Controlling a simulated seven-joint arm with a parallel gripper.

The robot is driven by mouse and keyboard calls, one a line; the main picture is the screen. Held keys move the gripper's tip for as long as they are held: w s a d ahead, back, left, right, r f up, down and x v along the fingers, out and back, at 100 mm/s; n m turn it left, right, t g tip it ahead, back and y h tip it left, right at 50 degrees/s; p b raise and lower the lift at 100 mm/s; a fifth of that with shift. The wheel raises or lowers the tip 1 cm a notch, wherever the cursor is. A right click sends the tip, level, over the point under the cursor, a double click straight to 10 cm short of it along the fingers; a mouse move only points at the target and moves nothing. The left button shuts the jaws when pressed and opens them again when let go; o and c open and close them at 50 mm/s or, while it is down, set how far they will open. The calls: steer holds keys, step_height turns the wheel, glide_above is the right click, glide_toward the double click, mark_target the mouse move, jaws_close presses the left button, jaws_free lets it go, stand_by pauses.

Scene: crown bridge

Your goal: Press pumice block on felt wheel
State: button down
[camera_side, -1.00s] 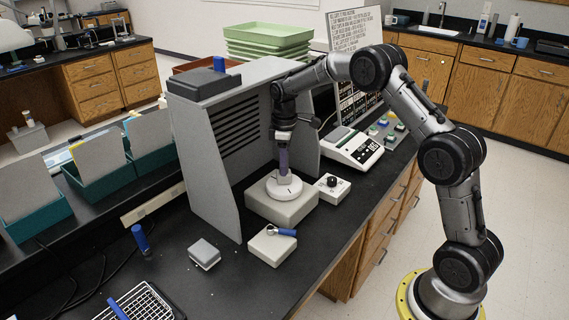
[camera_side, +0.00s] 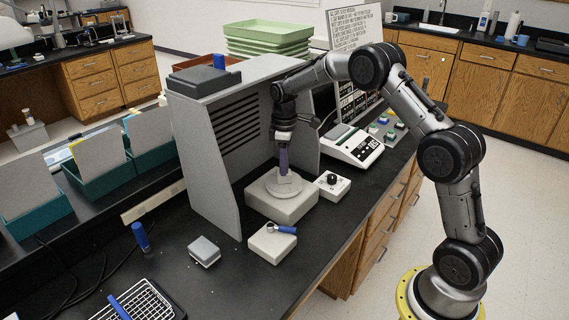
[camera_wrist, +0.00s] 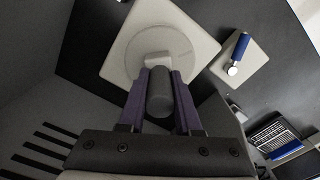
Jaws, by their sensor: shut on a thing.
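The felt wheel (camera_side: 291,188) is a flat pale disc on top of a pale square base (camera_side: 279,210), in front of the grey hood. It also shows as a faint round disc in the wrist view (camera_wrist: 137,65). My gripper (camera_side: 284,163) points down over the wheel, its purple fingers shut on a small pale block, the pumice block (camera_wrist: 157,60). The block's lower end is at the wheel's face, off its middle; whether it touches cannot be told for sure. A dark grey cylinder (camera_wrist: 159,95) between the fingers hides part of the view.
A small control box with a black knob (camera_side: 332,186) stands right of the base. In front is a pale block with a blue-handled tool (camera_side: 272,243). A grey box (camera_side: 204,251), an upright blue item (camera_side: 141,236) and a wire tray (camera_side: 140,304) stand left. The hood (camera_side: 207,175) walls the left side.

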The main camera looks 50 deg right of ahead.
stand_by(0.3)
steer(key=shift+r, duration=3.55)
